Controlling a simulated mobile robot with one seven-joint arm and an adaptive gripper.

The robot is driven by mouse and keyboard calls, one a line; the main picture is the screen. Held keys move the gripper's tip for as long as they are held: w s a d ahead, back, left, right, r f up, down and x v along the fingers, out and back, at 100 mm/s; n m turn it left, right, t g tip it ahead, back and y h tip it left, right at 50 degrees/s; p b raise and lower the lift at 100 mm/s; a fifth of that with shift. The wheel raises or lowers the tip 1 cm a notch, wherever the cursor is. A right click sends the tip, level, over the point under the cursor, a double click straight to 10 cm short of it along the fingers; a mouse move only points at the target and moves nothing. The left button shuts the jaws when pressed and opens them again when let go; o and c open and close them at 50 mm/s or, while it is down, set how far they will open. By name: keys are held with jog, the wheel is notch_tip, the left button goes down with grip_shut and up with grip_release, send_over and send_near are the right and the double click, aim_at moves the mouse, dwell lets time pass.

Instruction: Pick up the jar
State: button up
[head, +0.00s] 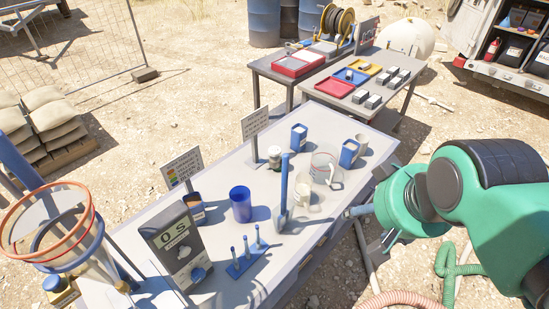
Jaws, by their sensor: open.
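My gripper (360,229) is at the table's right edge, at the end of my green arm. It is open, with nothing seen between its fingers, and is well apart from the small white container. The wrist partly hides the gripper.
A blue upright tool (284,190), a pale mug (303,196) and the pitcher stand between my gripper and the white container. Blue containers (298,136) (348,153) and a beige cup (361,144) stand behind. A blue cup (240,205) and a grey meter (178,244) are left.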

jog(key=w, duration=0.1)
jog(key=m+g+p, duration=0.1)
jog(key=m+p, duration=0.1)
send_over(274, 150)
jog(key=s, duration=0.5)
notch_tip(274, 150, down, 26)
jog(key=r, duration=0.1)
jog(key=shift+a+f+h, duration=0.25)
jog(key=shift+a+h, duration=0.1)
jog(key=shift+h, duration=0.05)
jog(key=shift+f, duration=0.15)
jog(key=shift+x, duration=4.2)
jog(key=shift+f, duration=0.1)
